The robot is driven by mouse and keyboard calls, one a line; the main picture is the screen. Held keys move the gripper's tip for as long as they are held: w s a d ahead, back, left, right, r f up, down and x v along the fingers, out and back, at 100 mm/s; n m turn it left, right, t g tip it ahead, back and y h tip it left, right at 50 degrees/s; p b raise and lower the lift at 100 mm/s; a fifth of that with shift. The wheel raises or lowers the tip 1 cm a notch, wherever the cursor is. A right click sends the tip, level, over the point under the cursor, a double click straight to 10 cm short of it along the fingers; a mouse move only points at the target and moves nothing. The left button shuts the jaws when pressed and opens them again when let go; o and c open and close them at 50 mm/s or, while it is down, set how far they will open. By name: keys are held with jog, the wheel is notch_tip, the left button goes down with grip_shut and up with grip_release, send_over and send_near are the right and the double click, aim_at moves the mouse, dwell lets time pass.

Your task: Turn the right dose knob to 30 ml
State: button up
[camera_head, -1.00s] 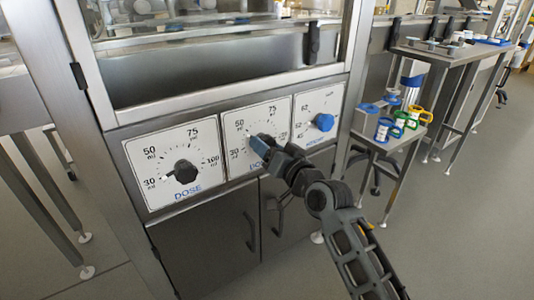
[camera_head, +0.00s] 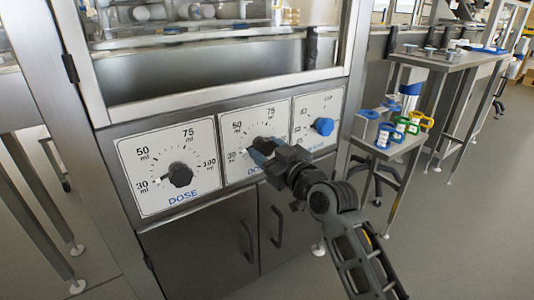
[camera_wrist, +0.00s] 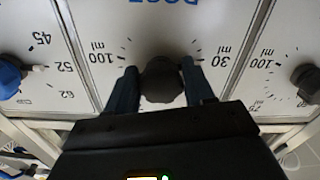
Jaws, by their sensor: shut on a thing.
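The right dose knob (camera_head: 264,143) is a dark knob in the middle of a white dial (camera_head: 231,127) marked from 30 to 100 ml. My gripper (camera_head: 261,152) is at this dial, its fingers partly covering the knob in the head view. In the wrist view, which shows the dial upside down, the dark knob (camera_wrist: 162,80) sits between the two blue-grey fingers of my gripper (camera_wrist: 161,88). The gripper is shut on the knob. The 30 ml mark (camera_wrist: 210,60) is right of it there, and 100 ml left. I cannot make out the held knob's pointer.
The left dose dial has its own dark knob (camera_head: 181,174), with the white pointer toward 30 ml. A blue knob (camera_head: 323,126) is on the dial to the right. Cabinet handles (camera_head: 277,226) are below. A side table (camera_head: 388,146) with coloured-handled items stands at right.

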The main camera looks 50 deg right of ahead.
jog(key=shift+f+n, duration=0.15)
jog(key=shift+n, duration=0.15)
jog(key=o, duration=1)
jog(key=shift+c, duration=0.2)
jog(key=p+v, duration=0.1)
jog(key=v, duration=0.6)
jog(key=shift+s, duration=0.4)
jog(key=shift+a, duration=0.15)
